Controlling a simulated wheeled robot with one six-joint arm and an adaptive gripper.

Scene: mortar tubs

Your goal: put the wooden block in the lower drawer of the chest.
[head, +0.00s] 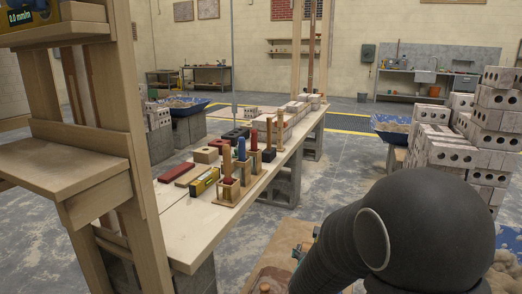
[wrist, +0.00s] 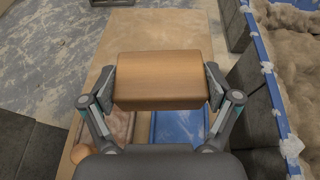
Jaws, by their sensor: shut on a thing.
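The wooden block (wrist: 162,80) is orange-brown and spans the space between my two fingers in the wrist view. My gripper (wrist: 162,88) is shut on it, one finger pad at each end. Below the block is a light wooden piece with a flat top (wrist: 140,30), which looks like the chest. Nearer the gripper, a blue surface (wrist: 180,127) and a round wooden knob (wrist: 80,153) show. Which drawer these belong to, I cannot tell. In the head view only a bit of the chest (head: 283,262) shows beside my dark arm, which hides most of it and the block.
A long workbench (head: 190,240) with several wooden stands, bricks and a yellow level runs along the left. A stack of pale bricks (head: 440,150) stands at the right. A blue-rimmed tub (wrist: 268,75) of mortar is close on the right in the wrist view.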

